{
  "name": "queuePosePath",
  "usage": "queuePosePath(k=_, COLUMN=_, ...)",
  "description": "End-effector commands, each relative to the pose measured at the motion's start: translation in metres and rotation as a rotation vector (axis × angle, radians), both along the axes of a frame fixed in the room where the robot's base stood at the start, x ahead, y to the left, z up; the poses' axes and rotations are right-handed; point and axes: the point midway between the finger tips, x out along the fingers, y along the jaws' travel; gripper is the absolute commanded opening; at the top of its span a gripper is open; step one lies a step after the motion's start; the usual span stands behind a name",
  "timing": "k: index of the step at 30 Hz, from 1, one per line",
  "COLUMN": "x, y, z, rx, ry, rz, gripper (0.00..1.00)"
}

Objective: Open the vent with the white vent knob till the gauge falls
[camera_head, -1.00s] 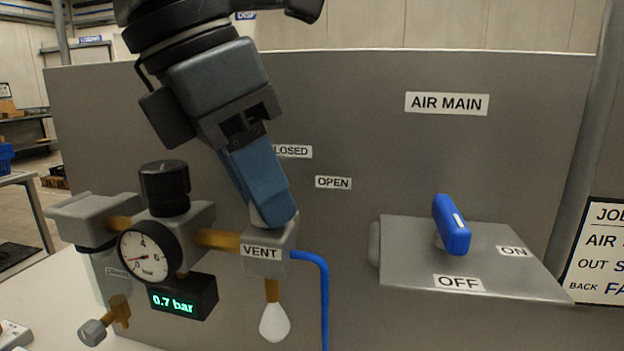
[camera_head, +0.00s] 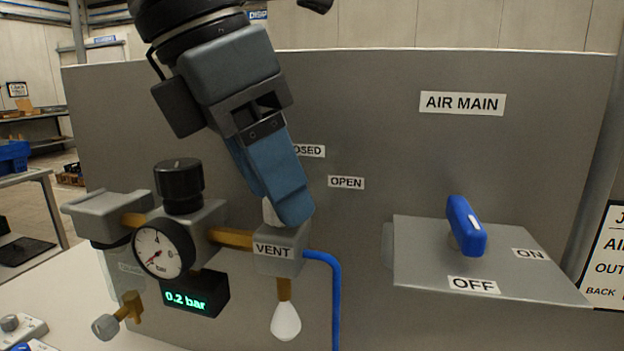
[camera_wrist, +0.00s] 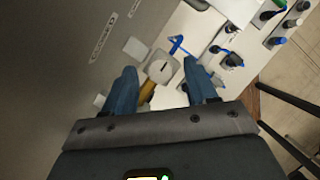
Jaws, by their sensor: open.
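The white vent knob (camera_head: 269,213) sits on top of the grey VENT block (camera_head: 272,254). It is mostly hidden behind my fingers in the head view, so its exact turn between the CLOSED label (camera_head: 309,151) and the OPEN label (camera_head: 346,183) cannot be told. My gripper (camera_head: 284,208) is open and points down at the knob, with its fingertips just above the block. In the wrist view the fingertips (camera_wrist: 159,68) stand apart on either side of the knob. The round gauge (camera_head: 163,249) has its needle low, and the green display (camera_head: 187,299) reads 0.2 bar.
The blue AIR MAIN handle (camera_head: 466,226) stands on a grey plate to the right, between ON and OFF labels. A blue hose (camera_head: 334,290) leaves the VENT block. A black regulator knob (camera_head: 179,186) rises left of my gripper. The grey panel stands close behind.

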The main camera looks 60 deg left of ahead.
Motion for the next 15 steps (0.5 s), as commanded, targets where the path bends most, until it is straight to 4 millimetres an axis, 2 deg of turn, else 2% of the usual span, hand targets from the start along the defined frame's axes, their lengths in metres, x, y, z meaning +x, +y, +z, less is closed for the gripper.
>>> queuePosePath(k=9, x=-0.019, y=0.003, z=0.046, rx=0.002, ry=-0.001, rz=0.002, gripper=0.57)
queuePosePath(k=15, x=-0.026, y=0.003, z=0.063, rx=0.001, ry=0.000, rz=0.001, gripper=0.57)
